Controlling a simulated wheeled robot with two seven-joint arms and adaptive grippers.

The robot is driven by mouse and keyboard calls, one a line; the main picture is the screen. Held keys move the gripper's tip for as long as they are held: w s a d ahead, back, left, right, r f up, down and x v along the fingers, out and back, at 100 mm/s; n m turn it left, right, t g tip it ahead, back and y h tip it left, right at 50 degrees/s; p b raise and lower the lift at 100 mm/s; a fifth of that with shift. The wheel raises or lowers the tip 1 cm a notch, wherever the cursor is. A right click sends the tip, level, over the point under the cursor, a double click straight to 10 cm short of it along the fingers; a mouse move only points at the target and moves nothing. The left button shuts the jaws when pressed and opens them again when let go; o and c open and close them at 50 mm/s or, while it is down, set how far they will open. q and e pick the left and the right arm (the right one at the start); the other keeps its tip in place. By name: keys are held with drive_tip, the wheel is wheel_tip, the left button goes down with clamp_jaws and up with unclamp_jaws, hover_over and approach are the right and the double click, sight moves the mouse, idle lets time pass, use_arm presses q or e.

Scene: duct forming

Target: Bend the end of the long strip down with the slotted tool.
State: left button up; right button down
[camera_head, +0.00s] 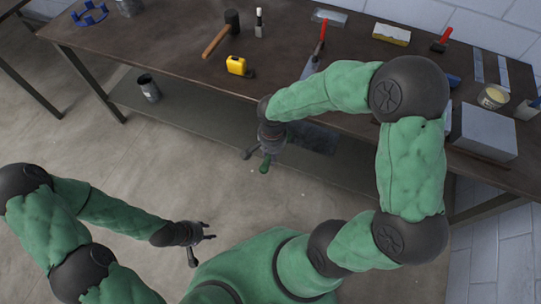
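Two narrow pale grey strips, one nearer the middle (478,66) and one further right (503,73), lie on the bench at its right end. I cannot tell whether either is the long strip of the task. My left gripper (211,232) is over the floor in front of the bench, its fingers apart and empty. My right gripper (262,162) points down just off the bench's front edge. A small green piece (265,165) shows at its fingertips. I cannot tell whether it is held. I cannot make out the slotted tool.
The dark bench (170,50) carries a mallet (222,33), a yellow tape measure (238,66), a red-handled tool (320,40), a sponge-like block (391,34) and a grey box (484,130). A can (149,88) stands on the lower shelf. Floor in front is clear.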

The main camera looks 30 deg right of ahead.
drive_tip(key=shift+w+d+p, duration=0.4)
drive_tip(key=shift+w+d, duration=0.95)
drive_tip(key=shift+d, duration=0.3)
drive_tip(key=shift+w+d, duration=0.15)
drive_tip(key=shift+d, duration=0.05)
drive_tip(key=shift+b, duration=0.5)
drive_tip(key=shift+w+d, duration=0.8)
drive_tip(key=shift+d, duration=0.15)
idle(2.4)
drive_tip(key=shift+b, duration=0.4)
idle(0.5)
